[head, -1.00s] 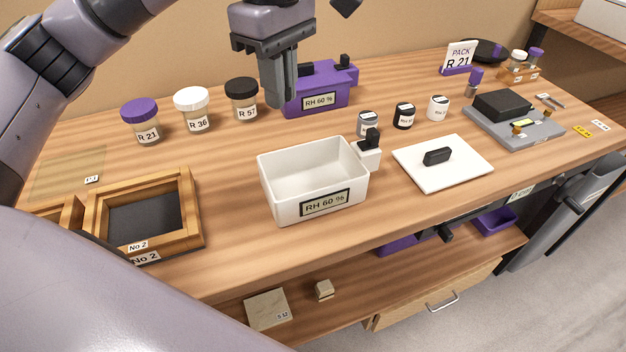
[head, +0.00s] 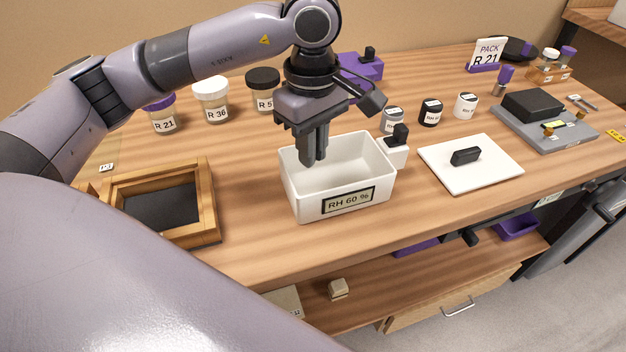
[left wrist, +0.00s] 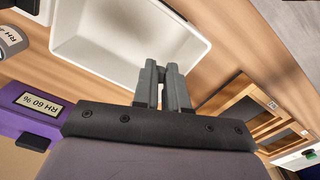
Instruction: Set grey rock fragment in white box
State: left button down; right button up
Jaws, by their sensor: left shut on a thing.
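My left gripper (head: 313,160) points down over the left part of the box in the head view. In the left wrist view its fingers (left wrist: 162,68) are close together beside the rim of the white box (left wrist: 185,62). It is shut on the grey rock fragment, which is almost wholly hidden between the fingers. I cannot make out the fragment's shape. My right gripper is not in view.
A small white block with a black top (head: 393,152) stands against the box's right side. A wooden frame tray (head: 206,200) lies to the left. Several jars (head: 212,98) stand behind. A white tile (head: 490,172) bearing a black piece lies to the right.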

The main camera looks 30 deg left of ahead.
pick_arm(q)
notch_tip(320, 180, down, 8)
jog(key=shift+r, duration=0.25)
jog(key=shift+f, duration=0.1)
jog(key=c, duration=1.2)
grip_release()
jog(key=shift+o, duration=0.2)
jog(key=shift+r, duration=0.4)
notch_tip(320, 180, up, 12)
jog(key=shift+f, duration=0.2)
